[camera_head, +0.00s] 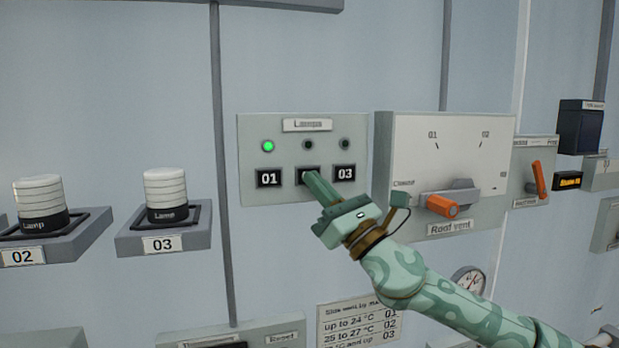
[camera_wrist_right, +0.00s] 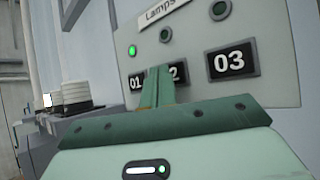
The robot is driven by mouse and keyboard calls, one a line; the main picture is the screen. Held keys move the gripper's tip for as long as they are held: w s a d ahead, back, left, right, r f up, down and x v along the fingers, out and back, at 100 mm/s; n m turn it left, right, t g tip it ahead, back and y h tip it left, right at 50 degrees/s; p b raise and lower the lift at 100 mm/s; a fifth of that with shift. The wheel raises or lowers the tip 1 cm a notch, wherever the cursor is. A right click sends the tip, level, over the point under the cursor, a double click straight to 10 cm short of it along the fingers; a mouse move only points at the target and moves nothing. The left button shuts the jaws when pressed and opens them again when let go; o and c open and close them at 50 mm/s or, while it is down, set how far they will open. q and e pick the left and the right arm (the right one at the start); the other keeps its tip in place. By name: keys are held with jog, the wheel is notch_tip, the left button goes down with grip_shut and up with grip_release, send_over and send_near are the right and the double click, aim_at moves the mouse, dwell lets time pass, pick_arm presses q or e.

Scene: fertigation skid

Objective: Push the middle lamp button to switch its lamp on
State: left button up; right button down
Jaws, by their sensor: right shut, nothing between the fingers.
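The lamps panel (camera_head: 245,140) is a grey plate on the wall with three black buttons under three small indicators. Button 01 (camera_head: 268,178) has a lit green indicator (camera_head: 268,146) above it. The middle button (camera_head: 301,172) is mostly covered by my fingers; in the right wrist view its digit 2 (camera_wrist_right: 177,71) shows beside them. The middle indicator (camera_head: 308,145) is dark. Button 03 (camera_head: 345,173) sits to the right under a dark indicator (camera_head: 345,144). My right gripper (camera_head: 311,176) is shut and empty, its fingertips over the middle button; whether they touch it I cannot tell. My left gripper is not in view.
A roof vent box (camera_head: 400,140) with an orange-tipped handle (camera_head: 443,206) stands right of the panel, close to my right arm. White lamps 02 (camera_head: 38,192) and 03 (camera_head: 165,187) sit on grey brackets at the left, unlit.

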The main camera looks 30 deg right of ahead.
jog(key=shift+w, duration=0.2)
dwell(0.4)
jog(key=shift+s, duration=0.1)
jog(key=shift+s+a, duration=0.1)
jog(key=shift+s, duration=0.35)
jog(key=shift+s, duration=0.1)
jog(key=s, duration=0.2)
jog(key=s+a, duration=0.1)
jog(key=s, duration=0.2)
jog(key=shift+s+a, duration=0.2)
jog(key=shift+s, duration=0.1)
jog(key=shift+f, duration=0.1)
